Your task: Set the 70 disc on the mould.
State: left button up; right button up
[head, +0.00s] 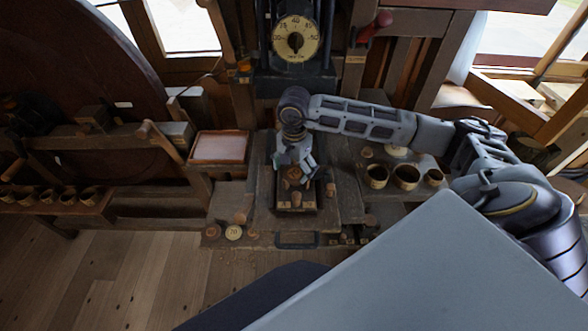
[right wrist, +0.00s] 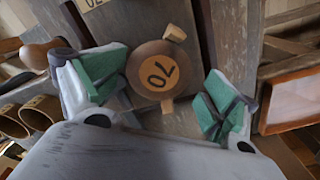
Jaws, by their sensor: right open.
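The 70 disc (right wrist: 154,72) is a round brown wooden piece with a cream label reading 70; in the head view it is the brown round piece (head: 293,174) under my right gripper. My right gripper (head: 297,168) points down over it. In the right wrist view the two green-padded fingers (right wrist: 160,95) are open, one on each side of the disc, with a gap visible on the right. A dark block (head: 296,208), seemingly the mould, lies under and in front of the disc. Whether the disc rests on it is unclear. My left gripper is out of view.
A pale labelled disc (head: 233,232) and small wooden knobs lie at the bench's front left. Several cups (head: 406,176) stand to the right. A shallow tray (head: 219,148) is at left. A dial (head: 296,39) stands behind.

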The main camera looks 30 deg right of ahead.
aim_at(295, 173)
jog(key=shift+d+r, duration=0.1)
jog(key=shift+r, duration=0.05)
jog(key=shift+r+p, duration=0.1)
jog(key=shift+p, duration=0.2)
notch_tip(295, 173, up, 12)
jog(key=b, duration=0.2)
dwell(0.5)
dwell(1.2)
